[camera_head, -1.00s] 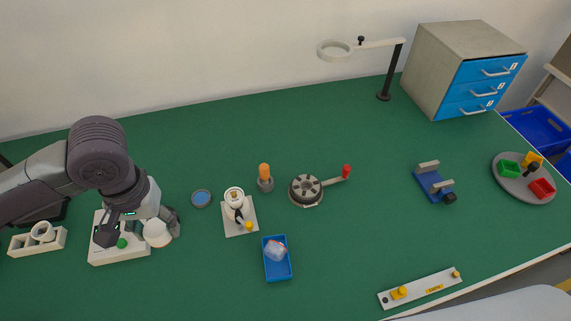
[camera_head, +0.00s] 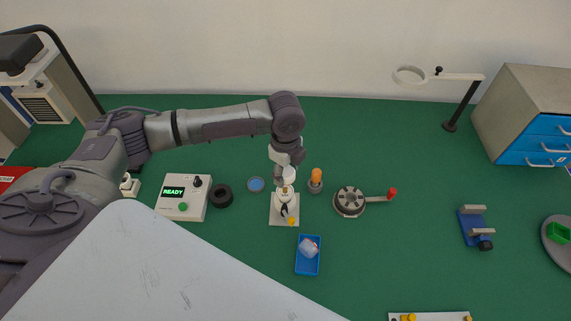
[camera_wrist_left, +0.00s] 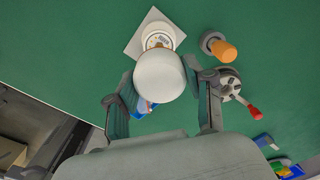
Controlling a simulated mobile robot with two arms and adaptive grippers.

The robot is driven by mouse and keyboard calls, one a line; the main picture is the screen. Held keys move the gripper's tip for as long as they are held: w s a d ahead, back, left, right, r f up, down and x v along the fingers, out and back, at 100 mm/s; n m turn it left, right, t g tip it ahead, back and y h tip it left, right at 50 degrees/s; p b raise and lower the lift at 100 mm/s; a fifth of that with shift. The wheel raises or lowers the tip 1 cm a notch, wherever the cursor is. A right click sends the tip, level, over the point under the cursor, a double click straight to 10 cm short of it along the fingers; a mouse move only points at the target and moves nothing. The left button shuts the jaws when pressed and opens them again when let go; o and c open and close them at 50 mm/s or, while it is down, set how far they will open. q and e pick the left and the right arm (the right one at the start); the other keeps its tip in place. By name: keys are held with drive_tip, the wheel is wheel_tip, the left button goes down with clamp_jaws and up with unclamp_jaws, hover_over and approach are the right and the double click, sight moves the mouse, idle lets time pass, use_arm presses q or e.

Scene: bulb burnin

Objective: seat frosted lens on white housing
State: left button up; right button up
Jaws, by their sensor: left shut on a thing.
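The frosted lens (camera_wrist_left: 159,77) is a white dome held between the fingers of my left gripper (camera_wrist_left: 162,98), which is shut on it. In the head view the lens (camera_head: 289,175) hangs below my left gripper (camera_head: 287,168), just behind and above the white housing (camera_head: 286,197). The housing stands on a pale square plate (camera_head: 277,217). In the wrist view the lens partly covers the near side of the housing (camera_wrist_left: 158,38). Whether lens and housing touch is not clear. My right gripper is not in view.
An orange-topped piece (camera_head: 316,179) stands close right of the housing, with a grey round crank fixture (camera_head: 349,201) beyond. A blue tray (camera_head: 308,266) is in front. A blue disc (camera_head: 256,184), black ring (camera_head: 221,195) and READY tester (camera_head: 170,209) are left.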

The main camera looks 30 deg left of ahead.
sight(285, 189)
use_arm(q)
drive_tip(key=shift+a+f+m, duration=0.1)
drive_tip(key=shift+a+m, duration=0.05)
drive_tip(key=shift+m, duration=0.15)
drive_tip(key=shift+w+f, duration=0.1)
drive_tip(key=shift+f, duration=0.25)
wheel_tip(285, 189, down, 5)
drive_tip(key=b, duration=0.5)
drive_tip(key=shift+r+b, duration=0.15)
drive_tip(key=shift+b, duration=0.25)
drive_tip(key=shift+f, duration=0.4)
drive_tip(key=shift+p, duration=0.6)
